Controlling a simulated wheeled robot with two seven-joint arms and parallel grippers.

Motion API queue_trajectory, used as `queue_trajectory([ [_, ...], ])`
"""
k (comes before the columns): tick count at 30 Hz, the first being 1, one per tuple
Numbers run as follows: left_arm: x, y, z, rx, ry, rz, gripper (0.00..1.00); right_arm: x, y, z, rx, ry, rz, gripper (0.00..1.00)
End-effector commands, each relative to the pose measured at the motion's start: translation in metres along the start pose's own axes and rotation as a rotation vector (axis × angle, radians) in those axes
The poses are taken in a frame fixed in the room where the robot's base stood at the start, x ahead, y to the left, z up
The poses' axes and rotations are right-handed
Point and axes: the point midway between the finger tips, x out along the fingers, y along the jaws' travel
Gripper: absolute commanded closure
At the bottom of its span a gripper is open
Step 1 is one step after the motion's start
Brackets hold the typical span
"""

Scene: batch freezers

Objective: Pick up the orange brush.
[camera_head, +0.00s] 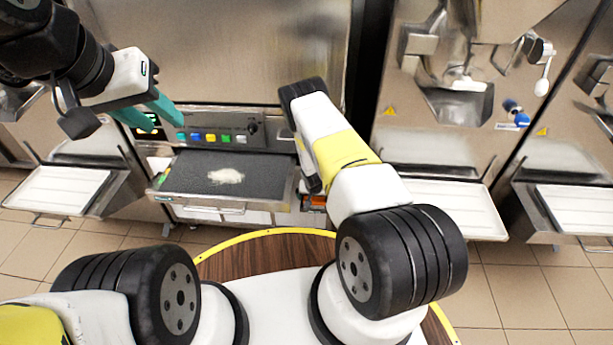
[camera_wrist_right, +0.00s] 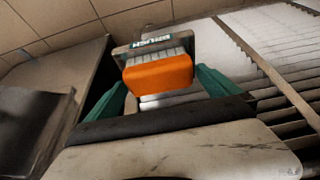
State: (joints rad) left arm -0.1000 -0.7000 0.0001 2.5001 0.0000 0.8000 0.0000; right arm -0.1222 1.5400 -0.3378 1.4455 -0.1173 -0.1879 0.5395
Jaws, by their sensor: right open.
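The orange brush (camera_wrist_right: 158,74) shows in the right wrist view as an orange block with pale bristles at a holder marked BRUSH (camera_wrist_right: 152,44). My right gripper (camera_wrist_right: 161,82) is open, with one teal finger on each side of the brush. I cannot tell whether the fingers touch it. In the head view, a little orange (camera_head: 314,199) shows beside my right arm, which hides the right gripper's fingers. My left gripper (camera_head: 152,113) is open and empty at the upper left, in front of a machine's panel.
A dark tray (camera_head: 262,165) with a pale powdery patch sits at the middle machine, below coloured buttons (camera_head: 210,137). White trays stand at the left (camera_head: 58,190) and right (camera_head: 455,205). Slatted pale metal (camera_wrist_right: 262,60) lies right of the brush in the wrist view.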

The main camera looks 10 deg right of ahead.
Motion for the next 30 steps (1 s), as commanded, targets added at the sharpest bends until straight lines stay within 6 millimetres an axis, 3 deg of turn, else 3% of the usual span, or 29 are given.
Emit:
queue_trajectory([
  [6, 0.000, 0.000, 0.000, 0.000, 0.000, 0.000, 0.64, 0.001, 0.000, 0.000, 0.000, 0.000, 0.000, 0.00],
  [15, 0.000, 0.000, 0.000, 0.000, 0.000, 0.000, 0.64, 0.000, 0.000, 0.000, -0.001, 0.000, 0.000, 0.56],
  [24, 0.000, 0.000, 0.000, 0.000, 0.000, 0.000, 0.64, -0.002, -0.001, -0.001, 0.000, 0.001, 0.000, 0.57],
  [30, 0.000, 0.000, 0.000, 0.000, 0.000, 0.000, 0.64, -0.020, -0.001, -0.006, 0.000, 0.002, -0.001, 0.57],
])
